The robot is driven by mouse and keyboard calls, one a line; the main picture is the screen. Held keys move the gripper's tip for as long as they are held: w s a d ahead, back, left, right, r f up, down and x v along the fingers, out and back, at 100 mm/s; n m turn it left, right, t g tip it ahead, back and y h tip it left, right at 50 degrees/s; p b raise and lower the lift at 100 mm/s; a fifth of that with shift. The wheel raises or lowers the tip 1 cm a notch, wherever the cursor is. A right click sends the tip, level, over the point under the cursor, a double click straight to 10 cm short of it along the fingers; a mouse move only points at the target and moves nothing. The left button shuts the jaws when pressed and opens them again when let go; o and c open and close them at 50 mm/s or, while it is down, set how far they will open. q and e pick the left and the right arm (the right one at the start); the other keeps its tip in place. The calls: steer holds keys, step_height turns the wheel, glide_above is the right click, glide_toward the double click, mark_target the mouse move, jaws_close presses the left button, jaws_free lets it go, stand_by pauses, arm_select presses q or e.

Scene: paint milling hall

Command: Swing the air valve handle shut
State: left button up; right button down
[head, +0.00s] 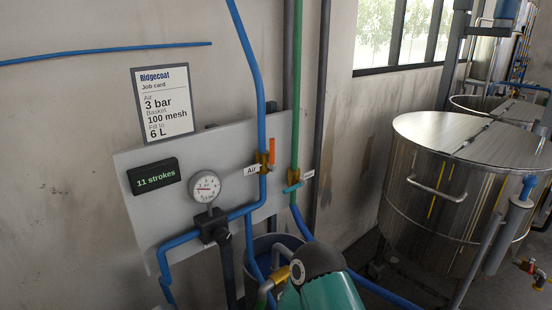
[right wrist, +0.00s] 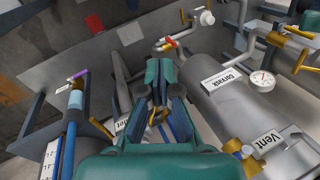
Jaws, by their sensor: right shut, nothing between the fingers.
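The air valve (head: 263,158) is a brass body on the blue pipe, beside a white "Air" label (head: 251,170). Its orange handle (head: 272,150) stands upright, along the line of the pipe. No gripper is at it in the head view. My right gripper (right wrist: 158,78) shows in the right wrist view with its teal fingers shut and empty. It is in front of a grey tank (right wrist: 225,95) and pipework, and I cannot make out the air valve there. My left gripper is in neither view.
A second valve with a teal crosswise handle (head: 292,188) sits close right on the green pipe. The grey panel also carries a pressure gauge (head: 205,187) and a counter reading "11 strokes" (head: 154,176). A steel vessel (head: 445,195) stands at right.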

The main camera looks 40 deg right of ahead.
mark_target(272, 155)
steer(key=shift+d, duration=0.2)
steer(key=w+d+r+t+p, duration=0.1)
steer(key=w+d+r+t, duration=0.2)
steer(key=w+d+r, duration=0.4)
steer(key=w+d+r+t+h, duration=0.1)
steer(key=w+d+r+t, duration=0.15)
steer(key=w+r, duration=0.45)
steer(key=w+d+r+t+p, duration=0.1)
steer(key=w+d+r+t, duration=0.35)
steer(key=w, duration=0.55)
steer(key=w+d+r+n+t+h, duration=0.15)
steer(key=d+r, duration=0.35)
steer(key=r, duration=0.7)
steer(key=w+d+r+t+p, duration=0.1)
steer(key=d+r+t, duration=0.35)
steer(key=r, duration=0.75)
steer(key=w+d+r+n+t+h, duration=0.1)
steer(key=d+r, duration=0.6)
steer(key=r, duration=0.5)
steer(key=shift+y, duration=0.25)
steer(key=w, duration=0.3)
steer(key=w+p, duration=0.1)
steer(key=w, duration=0.4)
steer(key=shift+w+a+f+p, duration=0.2)
steer(key=shift+w+a+p, duration=0.1)
steer(key=shift+a+p, duration=0.1)
